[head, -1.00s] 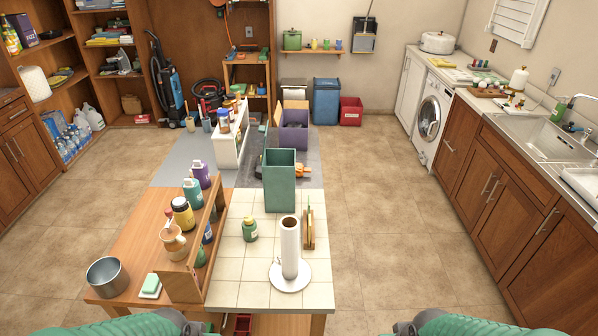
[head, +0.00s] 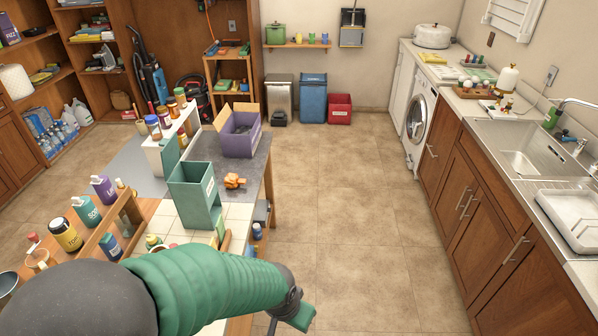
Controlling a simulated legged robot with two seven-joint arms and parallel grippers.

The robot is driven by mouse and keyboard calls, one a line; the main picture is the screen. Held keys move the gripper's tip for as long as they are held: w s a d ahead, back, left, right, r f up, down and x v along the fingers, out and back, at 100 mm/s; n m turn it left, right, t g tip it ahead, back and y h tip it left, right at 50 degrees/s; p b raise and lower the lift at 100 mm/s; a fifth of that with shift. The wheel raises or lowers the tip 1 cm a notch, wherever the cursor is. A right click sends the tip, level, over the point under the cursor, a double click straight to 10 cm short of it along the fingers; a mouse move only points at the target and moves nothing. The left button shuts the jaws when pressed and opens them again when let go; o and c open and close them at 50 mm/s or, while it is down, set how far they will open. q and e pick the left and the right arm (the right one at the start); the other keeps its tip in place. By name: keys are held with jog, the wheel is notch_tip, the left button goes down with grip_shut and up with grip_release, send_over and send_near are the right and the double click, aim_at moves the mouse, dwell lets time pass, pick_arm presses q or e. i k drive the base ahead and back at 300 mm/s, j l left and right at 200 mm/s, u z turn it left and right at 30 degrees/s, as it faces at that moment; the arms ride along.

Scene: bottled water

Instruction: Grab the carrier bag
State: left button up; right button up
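I cannot make out a carrier bag in the head view. A wrapped pack of water bottles (head: 45,132) sits on the low left shelf, with several clear jugs (head: 76,114) beside it. My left arm reaches across the bottom from the left, in front of the near end of the table. My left gripper (head: 292,312) is at its right end, over the floor right of the table. Its fingers are too small and turned away to show whether they are open. Nothing is seen held in it. My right gripper is out of view.
The table holds a green bin (head: 195,192), a purple open box (head: 238,134), an orange object (head: 234,181) and several bottles. A sink counter (head: 530,150) runs along the right. The floor (head: 350,220) between them is clear. Grey, blue and red bins stand at the back.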

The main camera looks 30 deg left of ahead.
aim_at(232, 181)
jog(key=i+l, duration=0.15)
jog(key=i, duration=0.25)
jog(key=i+l, duration=0.15)
jog(key=i, duration=0.2)
jog(key=i+l+u, duration=0.1)
jog(key=i, duration=0.3)
jog(key=i+j+u, duration=0.15)
jog(key=u, duration=0.3)
jog(key=i+u, duration=0.65)
jog(key=u, duration=0.3)
jog(key=i+l+u, duration=0.2)
jog(key=u, duration=0.25)
jog(key=i+l+u, duration=0.25)
jog(key=u, duration=0.25)
jog(key=i+u, duration=0.2)
jog(key=u, duration=0.2)
jog(key=i+u, duration=0.2)
jog(key=u, duration=0.25)
jog(key=i+l+u, duration=0.2)
jog(key=u, duration=0.2)
